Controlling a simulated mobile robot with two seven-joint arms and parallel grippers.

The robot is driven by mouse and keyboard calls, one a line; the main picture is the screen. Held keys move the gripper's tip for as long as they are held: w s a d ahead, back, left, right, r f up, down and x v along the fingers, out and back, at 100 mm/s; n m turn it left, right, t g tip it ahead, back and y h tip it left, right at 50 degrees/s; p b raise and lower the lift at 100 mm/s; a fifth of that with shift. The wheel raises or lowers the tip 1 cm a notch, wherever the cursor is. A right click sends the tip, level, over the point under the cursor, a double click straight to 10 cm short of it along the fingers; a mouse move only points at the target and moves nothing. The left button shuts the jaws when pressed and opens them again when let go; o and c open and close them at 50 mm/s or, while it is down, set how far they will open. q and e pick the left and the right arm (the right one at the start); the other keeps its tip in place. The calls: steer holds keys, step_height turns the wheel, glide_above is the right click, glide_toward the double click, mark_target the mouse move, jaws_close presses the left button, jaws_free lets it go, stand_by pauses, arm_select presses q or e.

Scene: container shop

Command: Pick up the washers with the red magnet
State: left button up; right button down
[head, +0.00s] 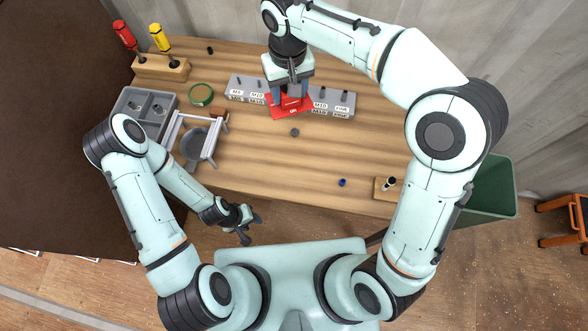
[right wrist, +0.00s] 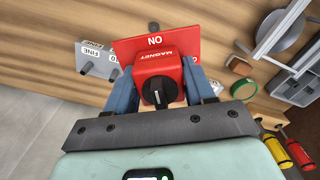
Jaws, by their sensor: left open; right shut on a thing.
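The red magnet (right wrist: 165,68), a block marked MAGNET with a black knob, is between the two fingers of my right gripper (right wrist: 160,80). A flat red plate (right wrist: 185,38) reading NO shows beyond it. In the head view my right gripper (head: 290,92) holds the red magnet (head: 291,107) over the middle of the grey labelled rack (head: 246,84), covering part of it. I cannot tell whether they touch. No washers can be made out for certain; a small dark round piece (head: 295,132) lies just in front. My left gripper (head: 252,228) is open and empty, off the table's front edge.
A grey compartment tray (head: 126,101), a white frame with a grey dish (head: 194,148) and a green-rimmed round container (head: 201,94) stand at the left. Screwdrivers stand in a wooden block (head: 160,68). A green bin (head: 487,190) is right. The table's right-front middle is mostly clear.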

step_height(320, 180, down, 4)
steer(key=shift+s+b, duration=0.15)
steer(key=shift+b, duration=0.65)
arm_select(q)
steer(key=s+f+b, duration=0.2)
steer(key=s+f, duration=0.3)
steer(key=shift+g, duration=0.4)
arm_select(e)
steer(key=shift+f, duration=2.85)
arm_select(q)
steer(key=shift+s+f, duration=0.1)
arm_select(e)
steer(key=shift+f, duration=0.15)
arm_select(q)
steer(key=shift+s+f+b, duration=0.4)
steer(key=shift+f+b, duration=0.1)
steer(key=shift+b, duration=0.05)
arm_select(e)
steer(key=shift+f, duration=0.95)
